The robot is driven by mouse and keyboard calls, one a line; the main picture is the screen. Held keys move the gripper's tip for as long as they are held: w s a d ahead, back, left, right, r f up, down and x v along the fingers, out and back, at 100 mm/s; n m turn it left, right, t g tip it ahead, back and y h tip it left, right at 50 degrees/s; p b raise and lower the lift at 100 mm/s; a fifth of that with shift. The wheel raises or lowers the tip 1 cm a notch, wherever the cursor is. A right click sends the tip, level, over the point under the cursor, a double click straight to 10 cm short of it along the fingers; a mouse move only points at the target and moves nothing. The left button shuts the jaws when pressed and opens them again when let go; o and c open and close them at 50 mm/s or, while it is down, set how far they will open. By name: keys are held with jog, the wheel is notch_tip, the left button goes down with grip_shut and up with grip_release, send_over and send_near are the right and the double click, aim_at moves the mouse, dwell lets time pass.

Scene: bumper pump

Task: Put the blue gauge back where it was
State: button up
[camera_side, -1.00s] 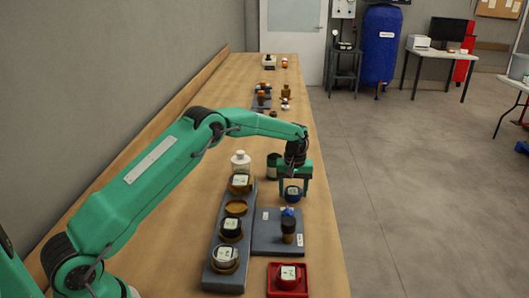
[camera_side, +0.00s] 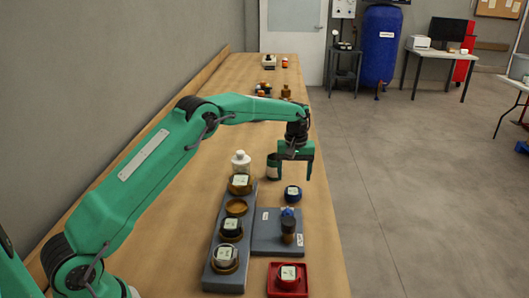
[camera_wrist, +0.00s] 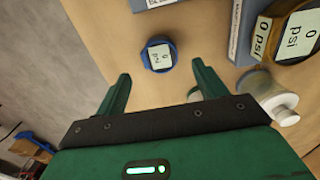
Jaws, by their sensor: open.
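The blue gauge (camera_side: 292,193) sits on the bare wooden table, just beyond the flat grey plate. It has a pale display and also shows in the wrist view (camera_wrist: 158,56), apart from both fingers. My gripper (camera_side: 294,176) is open and empty, raised above the table behind the gauge. In the wrist view its green fingers (camera_wrist: 162,86) are spread wide. A long grey rack (camera_side: 213,268) stands left of the plate. It holds several gauges in brown rings, and one ring (camera_side: 236,207) is empty.
A flat grey plate (camera_side: 268,244) carries a dark fitting with a blue top (camera_side: 288,225). A red tray (camera_side: 275,290) with a red gauge stands at the front.

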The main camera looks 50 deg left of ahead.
aim_at(293, 190)
notch_tip(293, 190, up, 6)
jog(key=shift+f, duration=0.1)
dwell(0.8)
jog(key=s+d+r+m+t, duration=0.1)
jog(key=s+d+r+m, duration=0.1)
jog(key=s+r, duration=0.65)
jog(key=s+d+r+m+t, duration=0.2)
jog(key=s+r, duration=0.6)
jog(key=s, duration=0.1)
jog(key=s+d+f+m+t, duration=0.1)
jog(key=s+f+m, duration=0.1)
jog(key=s, duration=0.9)
jog(key=s+f+m+t, duration=0.1)
jog(key=s+f+m, duration=0.2)
jog(key=s, duration=0.8)
jog(key=shift+d+t, duration=0.3)
jog(key=shift+d, duration=0.05)
